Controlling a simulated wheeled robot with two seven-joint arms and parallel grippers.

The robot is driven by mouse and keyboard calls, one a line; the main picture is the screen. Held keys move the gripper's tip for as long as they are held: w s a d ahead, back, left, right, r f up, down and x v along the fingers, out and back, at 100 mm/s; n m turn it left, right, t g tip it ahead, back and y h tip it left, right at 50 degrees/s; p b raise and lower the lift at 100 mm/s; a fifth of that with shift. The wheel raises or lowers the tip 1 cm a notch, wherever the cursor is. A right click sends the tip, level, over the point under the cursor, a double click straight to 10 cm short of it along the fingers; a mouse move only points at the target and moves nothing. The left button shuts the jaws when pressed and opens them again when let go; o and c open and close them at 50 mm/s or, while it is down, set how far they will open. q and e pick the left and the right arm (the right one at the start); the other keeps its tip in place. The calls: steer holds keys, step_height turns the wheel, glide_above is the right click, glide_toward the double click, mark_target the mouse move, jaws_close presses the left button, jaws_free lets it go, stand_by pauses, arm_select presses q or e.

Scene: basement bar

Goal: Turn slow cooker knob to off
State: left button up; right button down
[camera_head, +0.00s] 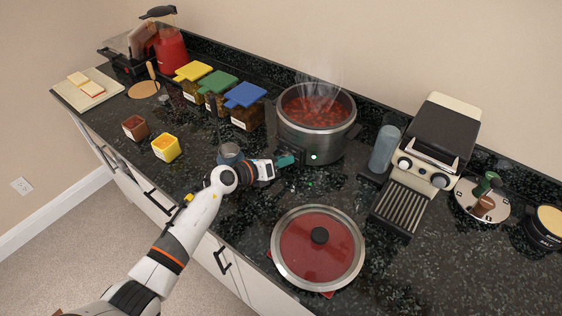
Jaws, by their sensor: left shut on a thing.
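The slow cooker (300,137) is a round metal pot at the back of the counter, open on top, with steaming red food inside. A small green light (314,157) glows on its front. My left gripper (287,160), with teal fingertips, reaches in from the left to the cooker's lower front, left of the light. It is shut at the knob's place; the fingers hide the knob, so I cannot see its setting. My right gripper is not in view.
The red glass lid (304,260) lies on the counter in front of the cooker. A coffee machine (437,135) and a blue-grey bottle (384,149) stand to the right. Several boxes with coloured lids (245,94) stand left of the cooker.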

arm_select(q)
steer(key=shift+n, duration=0.3)
steer(key=o, duration=1)
steer(key=shift+a, duration=0.1)
steer(key=shift+c, duration=0.2)
steer(key=v, duration=0.7)
steer(key=b+v, duration=0.1)
steer(key=v, duration=0.3)
steer(key=shift+a+f, duration=0.15)
steer(key=shift+f, duration=0.1)
steer(key=shift+s+a+r, duration=0.25)
steer(key=shift+s+a, duration=0.05)
steer(key=shift+s, duration=0.05)
steer(key=shift+d+r, duration=0.1)
